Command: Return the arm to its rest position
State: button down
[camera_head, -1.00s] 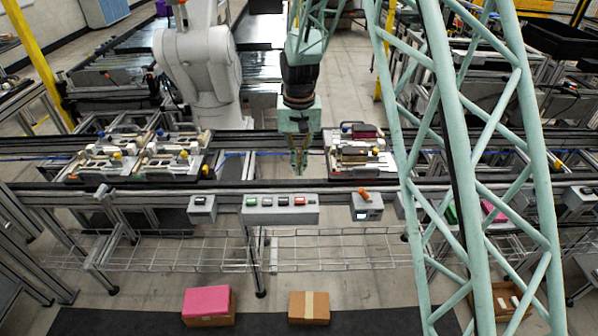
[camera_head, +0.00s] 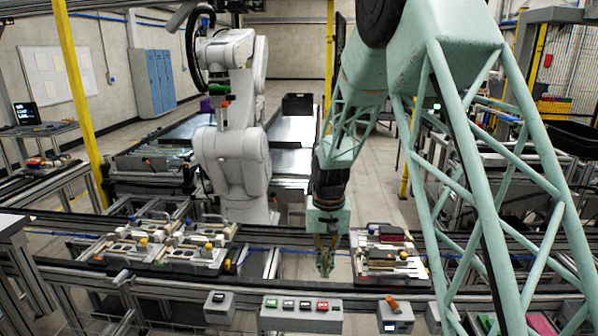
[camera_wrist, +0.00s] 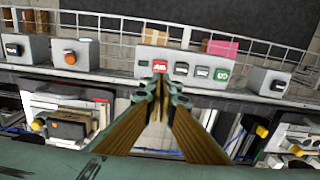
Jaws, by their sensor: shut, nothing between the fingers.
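My gripper (camera_head: 325,262) is shut and empty. In the head view it hangs pointing down over the conveyor, in the gap between the left pallet fixtures and the right one. In the wrist view the fingers of my gripper (camera_wrist: 160,80) meet at their tips, which overlap the button box in the picture. My mint-green lattice arm runs from the right side of the head view up and over to the gripper.
Left pallet fixtures (camera_head: 165,240) and a right pallet fixture (camera_head: 385,255) sit on the conveyor. A button box (camera_head: 300,314) is mounted at the front rail, with a grey orange-knob box (camera_head: 394,318) to its right. A white robot arm (camera_head: 233,160) stands behind.

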jog(key=s+d+r+t+b, duration=0.15)
jog(key=s+d+r, duration=0.25)
jog(key=s+r, duration=0.65)
jog(key=s+d+r+t+b, duration=0.15)
jog(key=s+d+r, duration=0.25)
jog(key=s+r, duration=0.65)
jog(key=s+d+r+b, duration=0.1)
jog(key=s+d+b, duration=0.1)
jog(key=s, duration=1.1)
jog(key=s+d+r+n+t+b, duration=0.1)
jog(key=s+d+b, duration=0.1)
jog(key=s, duration=1.2)
jog(key=shift+s+r+b, duration=0.15)
jog(key=shift+r+b, duration=0.2)
jog(key=shift+b, duration=0.05)
